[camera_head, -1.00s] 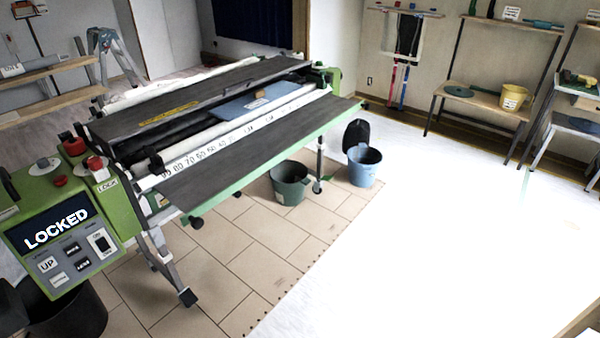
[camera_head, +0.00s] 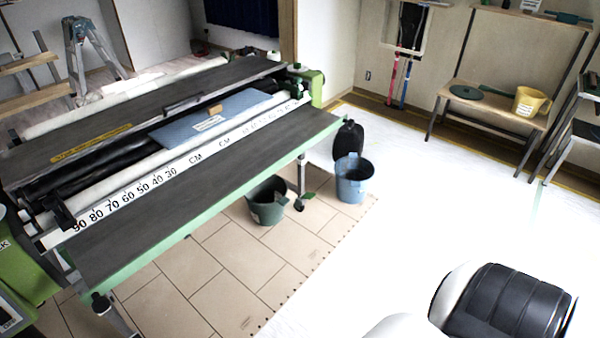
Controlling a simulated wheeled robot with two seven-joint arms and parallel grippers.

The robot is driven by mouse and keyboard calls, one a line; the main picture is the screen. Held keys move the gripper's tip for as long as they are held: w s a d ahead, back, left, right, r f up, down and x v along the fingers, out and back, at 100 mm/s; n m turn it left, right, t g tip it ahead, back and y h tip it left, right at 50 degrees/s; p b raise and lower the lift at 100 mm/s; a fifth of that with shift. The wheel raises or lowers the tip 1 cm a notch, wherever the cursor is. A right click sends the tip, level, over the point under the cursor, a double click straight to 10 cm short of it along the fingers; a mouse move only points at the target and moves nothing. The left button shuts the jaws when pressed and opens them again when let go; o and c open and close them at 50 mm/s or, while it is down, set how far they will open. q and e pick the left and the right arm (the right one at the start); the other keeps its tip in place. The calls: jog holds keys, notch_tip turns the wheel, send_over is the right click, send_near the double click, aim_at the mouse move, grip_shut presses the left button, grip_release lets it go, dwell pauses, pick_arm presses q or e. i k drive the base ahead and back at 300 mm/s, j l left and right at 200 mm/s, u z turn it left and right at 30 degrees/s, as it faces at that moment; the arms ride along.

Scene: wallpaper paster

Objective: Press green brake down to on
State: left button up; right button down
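The wallpaper pasting machine (camera_head: 190,235) fills the left half of the head view. At the foot of its far right leg is a dark caster (camera_head: 299,207). A small green piece (camera_head: 309,196) sticks out to the right beside this caster. It looks like the green brake, but it is too small to tell whether it is up or pressed down. Nothing of mine touches it. Parts of my own arm show at the lower right, far from the caster. Neither gripper is in view.
A dark green bucket (camera_head: 267,200) stands left of the caster, partly under the machine. A blue-grey bucket (camera_head: 354,178) and a black container (camera_head: 348,139) stand to its right. The white floor covering (camera_head: 420,210) is clear between the buckets and the right-hand shelves.

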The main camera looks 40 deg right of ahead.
aim_at(309, 195)
jog(key=i+l, duration=0.1)
jog(key=l, duration=0.4)
jog(key=i+l, duration=0.15)
jog(key=l, duration=0.4)
jog(key=i+l, duration=0.1)
jog(key=l, duration=0.4)
jog(key=i+l+u, duration=0.1)
jog(key=l, duration=0.4)
jog(key=i+l, duration=0.1)
jog(key=l, duration=0.4)
jog(key=i+l, duration=0.1)
jog(key=l, duration=0.45)
